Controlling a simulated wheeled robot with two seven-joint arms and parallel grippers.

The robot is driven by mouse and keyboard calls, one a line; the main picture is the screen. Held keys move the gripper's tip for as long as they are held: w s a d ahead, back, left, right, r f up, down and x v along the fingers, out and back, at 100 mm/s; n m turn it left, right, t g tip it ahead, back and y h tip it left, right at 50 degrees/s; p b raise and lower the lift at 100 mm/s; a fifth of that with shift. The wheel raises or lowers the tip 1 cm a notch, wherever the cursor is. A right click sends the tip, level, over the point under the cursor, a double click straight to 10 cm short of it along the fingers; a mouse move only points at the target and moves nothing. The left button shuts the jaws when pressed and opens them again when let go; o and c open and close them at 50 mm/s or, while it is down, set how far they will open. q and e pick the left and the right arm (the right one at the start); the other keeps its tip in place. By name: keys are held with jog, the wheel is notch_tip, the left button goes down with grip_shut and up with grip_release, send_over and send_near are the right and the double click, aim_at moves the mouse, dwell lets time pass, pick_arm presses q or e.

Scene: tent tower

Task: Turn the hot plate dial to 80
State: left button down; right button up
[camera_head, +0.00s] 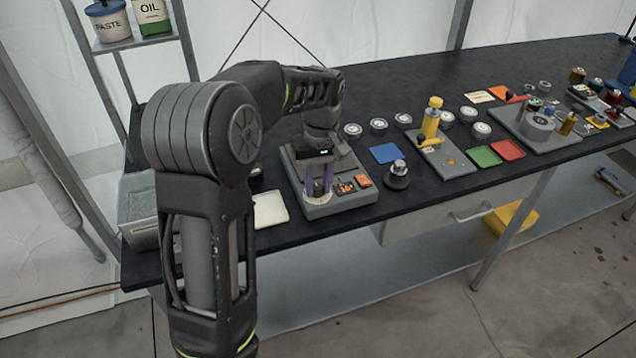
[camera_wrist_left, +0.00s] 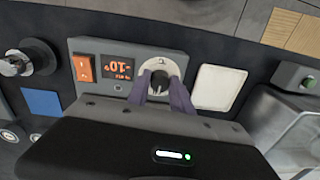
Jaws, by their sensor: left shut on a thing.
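The hot plate (camera_head: 338,207) is a grey box near the front edge of the black bench. Its front panel (camera_wrist_left: 140,55) appears upside down in the left wrist view. On it are a round dial (camera_wrist_left: 160,66) with a pale ring, an orange-lit display (camera_wrist_left: 118,70) and an orange switch (camera_wrist_left: 84,68). The display digits are small and inverted; they look like 70, but I cannot be sure. My left gripper (camera_wrist_left: 162,88) points down at the panel, its two purple fingers shut on the dial's knob. My right gripper is not in view.
A knob-topped black piece (camera_head: 397,177) and a blue square (camera_head: 385,153) sit right of the hot plate. A white pad (camera_head: 270,209) lies left of it, near a grey bin (camera_head: 138,208). A yellow bottle (camera_head: 431,118) stands on a grey board farther right.

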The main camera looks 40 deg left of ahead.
aim_at(318, 188)
pick_arm(q)
jog(key=shift+m, duration=0.3)
jog(key=m, duration=1.1)
jog(key=shift+s+a, duration=0.1)
jog(key=shift+a, duration=0.05)
jog(key=shift+m, duration=0.3)
dwell(0.3)
jog(key=c, duration=1.1)
grip_release()
jog(key=shift+c, duration=0.2)
jog(key=shift+r, duration=0.1)
jog(key=r, duration=0.7)
jog(key=shift+d+r+b, duration=0.2)
jog(key=shift+r+b, duration=0.1)
jog(key=shift+b, duration=0.05)
